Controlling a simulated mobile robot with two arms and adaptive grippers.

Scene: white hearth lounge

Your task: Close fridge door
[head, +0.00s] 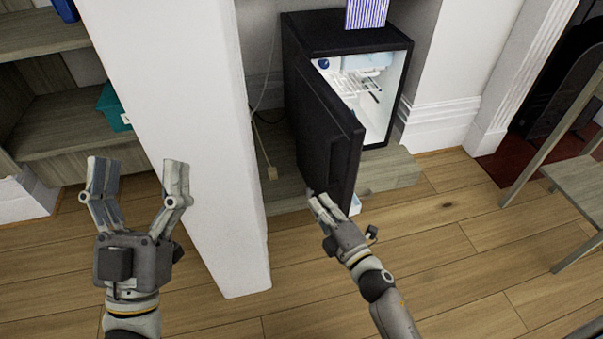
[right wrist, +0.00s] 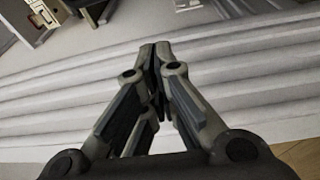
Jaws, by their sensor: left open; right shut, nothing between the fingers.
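The small black fridge (head: 345,35) stands on a low wooden step in a wall recess. Its black door (head: 322,125) is open, hinged on the left and swung out toward me, so the lit white interior with shelves shows. My right gripper (head: 316,197) is shut and empty at the lower free edge of the door; I cannot tell whether it touches. The right wrist view shows its closed fingers (right wrist: 158,50). My left gripper (head: 135,165) is open and empty, in front of the white pillar and left of the door.
A white pillar (head: 185,120) stands between my left gripper and the fridge. A wooden shelf unit (head: 50,100) with a teal box (head: 112,106) is at the left. A wooden chair (head: 570,180) is at the right. The wooden floor (head: 450,230) between is clear.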

